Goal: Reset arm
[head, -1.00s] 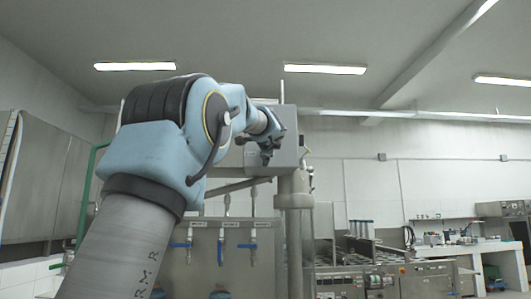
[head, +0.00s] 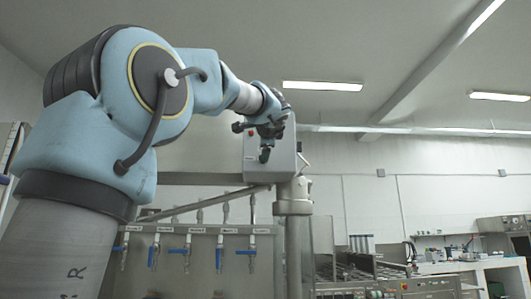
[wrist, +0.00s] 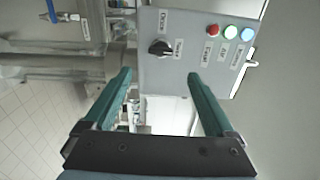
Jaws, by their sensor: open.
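My arm rises from the lower left in the head view and reaches right. My gripper (head: 264,140) is in front of the grey control box in that view. In the wrist view my gripper (wrist: 160,88) is open, with two green fingers apart and nothing between them. I cannot tell the exact gap between the fingertips and the box.
A metal machine with several blue-handled valves (head: 187,252) stands below the arm. A vertical grey post (head: 294,235) stands under the control box. A white bench (head: 470,264) with equipment is at the far right. Open air lies to the right of the box.

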